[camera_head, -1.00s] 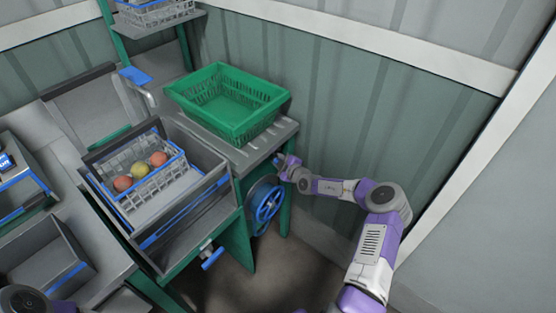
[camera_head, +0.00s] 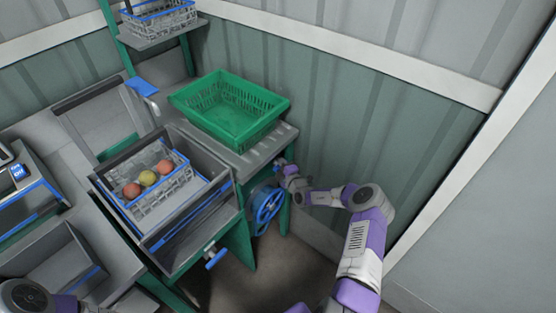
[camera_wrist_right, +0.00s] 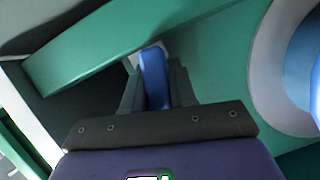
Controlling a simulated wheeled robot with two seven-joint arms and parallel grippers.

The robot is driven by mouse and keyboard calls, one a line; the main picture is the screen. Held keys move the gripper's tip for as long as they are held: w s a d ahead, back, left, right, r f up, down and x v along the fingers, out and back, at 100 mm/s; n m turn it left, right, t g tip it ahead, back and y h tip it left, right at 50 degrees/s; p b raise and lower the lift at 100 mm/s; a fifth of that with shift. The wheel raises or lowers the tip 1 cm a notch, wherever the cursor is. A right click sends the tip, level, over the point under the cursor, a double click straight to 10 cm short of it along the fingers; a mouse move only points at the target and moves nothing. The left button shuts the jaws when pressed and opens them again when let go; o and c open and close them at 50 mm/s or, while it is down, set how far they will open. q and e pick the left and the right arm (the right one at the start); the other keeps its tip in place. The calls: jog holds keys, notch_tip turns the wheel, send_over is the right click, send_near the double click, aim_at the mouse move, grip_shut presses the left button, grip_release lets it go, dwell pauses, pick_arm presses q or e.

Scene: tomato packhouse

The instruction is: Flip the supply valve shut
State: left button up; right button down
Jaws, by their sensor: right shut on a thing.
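My right gripper (camera_head: 280,164) is at the green frame below the end of the grey table, above and slightly right of the blue handwheel (camera_head: 267,206). In the right wrist view its dark fingers are shut on a blue lever (camera_wrist_right: 153,70), which stands out from the green frame and lies between them. This looks like the supply valve's handle; the valve body is mostly hidden. In the head view the lever is too small and covered to make out its angle. My left gripper is not in view; only part of my left arm shows at the bottom left.
A green crate (camera_head: 276,110) stands on the table above the gripper. A grey crate (camera_head: 160,212) with several tomatoes sits in a bin to the left. Another blue handle (camera_head: 214,259) juts out below the bin. The corrugated wall is close behind my right arm.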

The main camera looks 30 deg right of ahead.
jog(key=shift+d+r+n+t+p, duration=0.1)
jog(key=shift+n+t+p, duration=0.35)
jog(key=shift+n, duration=0.85)
jog(key=c, duration=1.3)
grip_release()
jog(key=s, duration=0.2)
jog(key=s+p, duration=0.1)
jog(key=s, duration=0.2)
jog(key=s+p, duration=0.1)
jog(key=s, duration=0.1)
jog(key=shift+s+a, duration=0.3)
